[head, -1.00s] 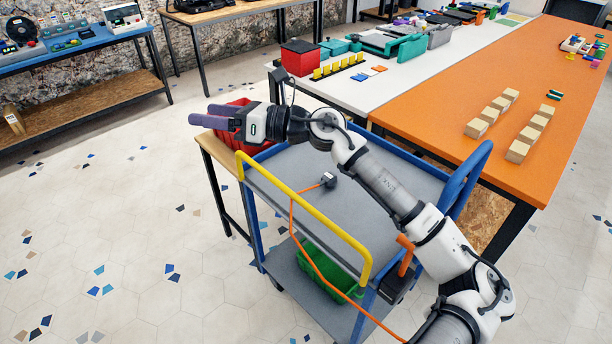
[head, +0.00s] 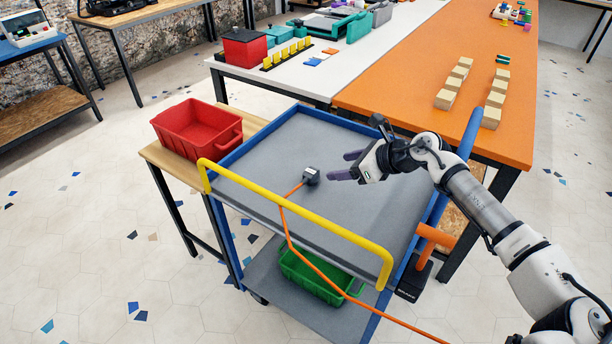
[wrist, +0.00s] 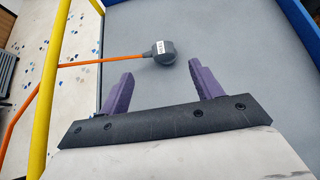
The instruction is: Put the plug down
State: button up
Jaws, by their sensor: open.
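My gripper (head: 347,165) is open and empty, over the shelf to the right of the plug in the head view. In the wrist view the plug (wrist: 163,52) lies beyond the purple fingertips of my gripper (wrist: 162,80), roughly in line with the gap between them. The gripper does not touch the plug.
A yellow handle (head: 300,222) crosses the cart's near side, and the cable passes by it. A red bin (head: 197,128) stands on a wooden table to the left. A green bin (head: 318,274) sits on the lower shelf. An orange table (head: 420,80) stands behind.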

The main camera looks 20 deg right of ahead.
aim_at(311, 170)
jog(key=p+x, duration=0.1)
jog(key=x, duration=0.6)
jog(key=shift+p, duration=0.4)
jog(key=x, duration=0.1)
jog(key=p+x, duration=0.1)
jog(key=x, duration=0.1)
jog(key=p+x, duration=0.1)
jog(key=x, duration=0.1)
jog(key=shift+w+d+f, duration=0.1)
jog(key=shift+d+f, duration=0.1)
jog(key=shift+d, duration=0.05)
jog(key=shift+c, duration=0.4)
jog(key=c, duration=1.1)
jog(key=shift+r, duration=0.15)
